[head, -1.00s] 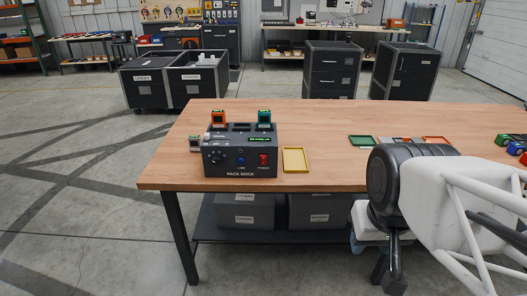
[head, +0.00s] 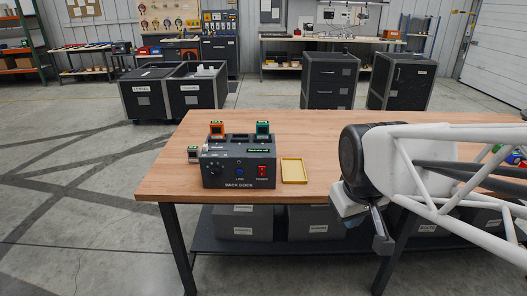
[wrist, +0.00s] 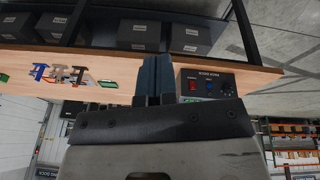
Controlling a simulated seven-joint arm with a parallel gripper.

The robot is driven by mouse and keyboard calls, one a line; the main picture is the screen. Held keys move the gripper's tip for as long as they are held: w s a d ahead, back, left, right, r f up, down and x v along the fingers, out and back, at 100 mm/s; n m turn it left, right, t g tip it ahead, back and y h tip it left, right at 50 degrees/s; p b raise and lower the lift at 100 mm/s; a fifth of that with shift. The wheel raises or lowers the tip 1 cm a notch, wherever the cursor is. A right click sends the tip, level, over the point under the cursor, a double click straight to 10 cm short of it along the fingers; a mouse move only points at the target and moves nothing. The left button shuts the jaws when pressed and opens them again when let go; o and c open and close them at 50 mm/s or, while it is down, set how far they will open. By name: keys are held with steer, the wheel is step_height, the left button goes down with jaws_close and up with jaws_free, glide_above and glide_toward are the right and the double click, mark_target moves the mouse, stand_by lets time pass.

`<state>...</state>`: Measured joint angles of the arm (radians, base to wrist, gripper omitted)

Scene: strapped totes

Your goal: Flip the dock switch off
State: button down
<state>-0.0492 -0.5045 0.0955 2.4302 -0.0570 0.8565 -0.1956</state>
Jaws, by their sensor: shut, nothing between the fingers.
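The dark grey pack dock (head: 221,179) stands on the left of the wooden table in the head view. Its red rocker switch (head: 262,171) is at the right of the front panel, beside a blue button (head: 239,171) and a black knob (head: 213,169). A small green display is lit on top. My gripper (head: 383,243) hangs at the table's front edge, right of the dock and apart from it. In the wrist view, upside down, the shut, empty fingers (wrist: 152,62) are beside the dock (wrist: 228,86) and its red switch (wrist: 192,85). Which way the rocker is tipped is too small to tell.
An orange module (head: 217,130) and a teal module (head: 263,130) stand upright at the dock's back. A yellow tray (head: 293,171) lies right of the dock. The table between tray and arm is clear.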

steer(key=w+a+f+n, duration=0.2)
steer(key=w+a+n, duration=0.3)
steer(key=w, duration=0.6)
steer(key=w+a+f+n+t, duration=0.1)
steer(key=w+a+f+n, duration=0.2)
steer(key=w, duration=0.8)
steer(key=w+a+f+n+t, duration=0.1)
steer(key=w+a+f+n, duration=0.2)
steer(key=w+a+n, duration=0.3)
steer(key=shift+w+a+f+n, duration=0.25)
steer(key=shift+w+a+n, duration=0.15)
steer(key=shift+w+a, duration=1.75)
steer(key=shift+w+d, duration=0.3)
steer(key=shift+d, duration=0.05)
glide_toward(263, 175)
steer(key=shift+s+x, duration=0.1)
steer(key=shift+x, duration=1.15)
steer(key=shift+s+x, duration=0.15)
steer(key=shift+x, duration=1.1)
steer(key=shift+w+d, duration=0.1)
steer(key=shift+w, duration=0.05)
